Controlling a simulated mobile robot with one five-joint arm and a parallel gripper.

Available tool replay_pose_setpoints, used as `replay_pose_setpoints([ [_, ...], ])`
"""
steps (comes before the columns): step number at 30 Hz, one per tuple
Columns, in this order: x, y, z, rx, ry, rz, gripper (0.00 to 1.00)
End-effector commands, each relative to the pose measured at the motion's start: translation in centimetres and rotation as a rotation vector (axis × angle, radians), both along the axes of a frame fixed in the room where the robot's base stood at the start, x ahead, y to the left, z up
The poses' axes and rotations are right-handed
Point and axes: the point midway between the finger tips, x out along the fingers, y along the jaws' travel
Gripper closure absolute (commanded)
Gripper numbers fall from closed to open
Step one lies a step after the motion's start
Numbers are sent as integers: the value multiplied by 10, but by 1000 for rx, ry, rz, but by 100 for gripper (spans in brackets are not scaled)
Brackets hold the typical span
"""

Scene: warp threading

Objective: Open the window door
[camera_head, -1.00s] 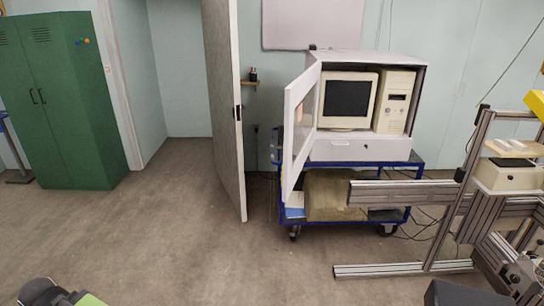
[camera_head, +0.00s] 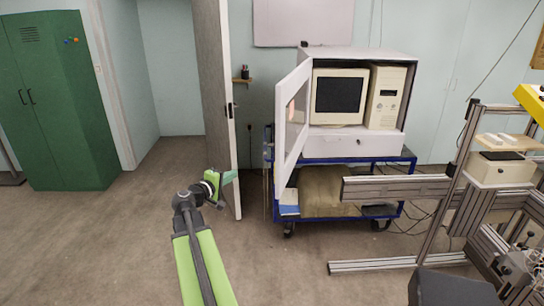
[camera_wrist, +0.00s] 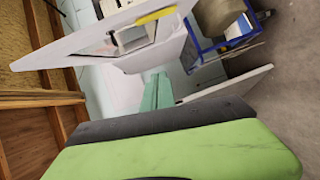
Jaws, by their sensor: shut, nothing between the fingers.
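The window door (camera_head: 293,122) is a white-framed panel with a glass pane on the left side of the white cabinet (camera_head: 385,146). It stands swung out from the cabinet front, so the monitor (camera_head: 339,95) and computer tower (camera_head: 387,97) inside show. My gripper (camera_head: 230,177) is shut and empty, in front of the grey room door's lower edge, left of the window door and apart from it in the picture. In the wrist view, the teal fingers (camera_wrist: 156,92) point towards the tilted white window door (camera_wrist: 75,47).
The cabinet stands on a blue cart (camera_head: 350,160). A grey room door (camera_head: 215,90) stands open left of it. An aluminium profile frame (camera_head: 400,188) juts in at right. A green locker (camera_head: 62,100) is far left.

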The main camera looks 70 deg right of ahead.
Motion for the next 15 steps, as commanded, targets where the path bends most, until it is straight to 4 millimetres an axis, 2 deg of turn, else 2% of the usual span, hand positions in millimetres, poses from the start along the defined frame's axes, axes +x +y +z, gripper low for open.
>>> replay_pose_setpoints([
  [1,-21,-20,12,-47,43,-15,100],
  [4,-43,-40,30,-109,111,-23,100],
  [6,-49,-45,35,-127,131,-24,100],
  [11,-51,-49,36,-131,137,-25,100],
  [15,-54,-68,36,-130,136,-26,100],
])
